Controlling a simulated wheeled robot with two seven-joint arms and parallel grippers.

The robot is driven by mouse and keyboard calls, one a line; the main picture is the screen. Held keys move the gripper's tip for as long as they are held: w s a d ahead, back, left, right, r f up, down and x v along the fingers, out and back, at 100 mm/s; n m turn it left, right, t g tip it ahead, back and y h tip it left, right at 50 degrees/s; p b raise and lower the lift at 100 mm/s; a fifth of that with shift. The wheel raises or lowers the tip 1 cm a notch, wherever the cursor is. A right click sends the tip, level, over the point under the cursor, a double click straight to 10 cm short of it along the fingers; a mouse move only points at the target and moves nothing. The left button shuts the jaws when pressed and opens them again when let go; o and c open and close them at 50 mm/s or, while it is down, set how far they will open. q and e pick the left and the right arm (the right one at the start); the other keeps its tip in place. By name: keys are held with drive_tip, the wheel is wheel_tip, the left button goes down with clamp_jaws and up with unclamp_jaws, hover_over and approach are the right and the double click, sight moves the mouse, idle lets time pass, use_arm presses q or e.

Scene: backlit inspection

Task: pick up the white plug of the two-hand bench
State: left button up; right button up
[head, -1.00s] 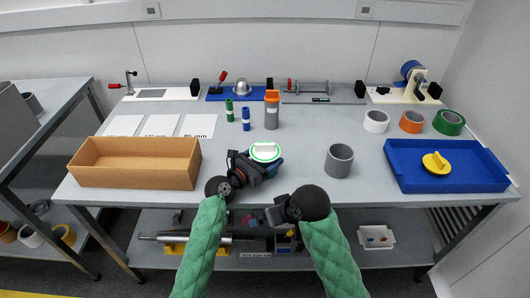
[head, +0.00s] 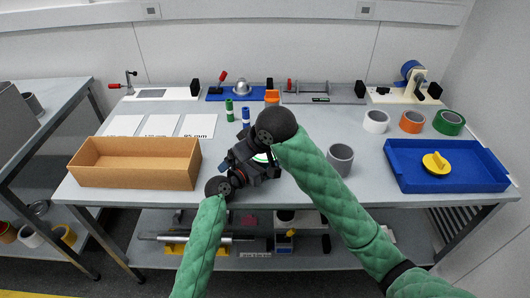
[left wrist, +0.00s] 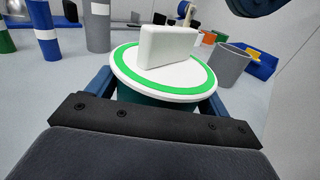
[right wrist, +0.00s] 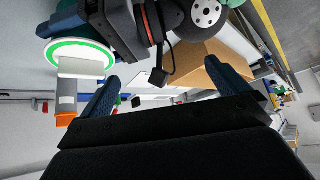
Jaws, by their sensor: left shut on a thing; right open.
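The white plug (left wrist: 168,46) is an upright block on a round white lid (left wrist: 125,64) with a green ring, over a teal body (left wrist: 150,99). My left gripper (left wrist: 160,100) is shut around that teal body, a blue finger on each side. In the head view only a sliver of the green-ringed lid (head: 262,157) shows; my right arm and grippers hide the rest. In the right wrist view the lid (right wrist: 78,52) and plug (right wrist: 80,68) are at upper left. My right gripper (right wrist: 170,90) is open and empty; the plug is beside its left finger, not between the fingers.
A grey cup (head: 340,160) stands to the right, near a blue tray (head: 425,185) with a yellow knob. An open cardboard box (head: 135,175) is at left. Green and blue cylinders (head: 246,118) and an orange-topped one (head: 272,97) stand behind. Table between cup and tray is clear.

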use_arm(q)
drive_tip(key=shift+f, duration=0.25)
use_arm(e)
drive_tip(key=w+d+r+n+g+h, duration=0.5)
drive_tip(key=w+d+r+n+h, duration=0.15)
drive_tip(key=w+n, duration=0.3)
drive_tip(key=shift+y, duration=0.45)
wheel_tip(320, 180, down, 7)
drive_tip(key=shift+w+d+r, duration=0.1)
drive_tip(key=shift+r, duration=0.1)
drive_tip(key=shift+w+f, duration=0.2)
drive_tip(key=shift+f, duration=2.5)
drive_tip(key=c, duration=0.8)
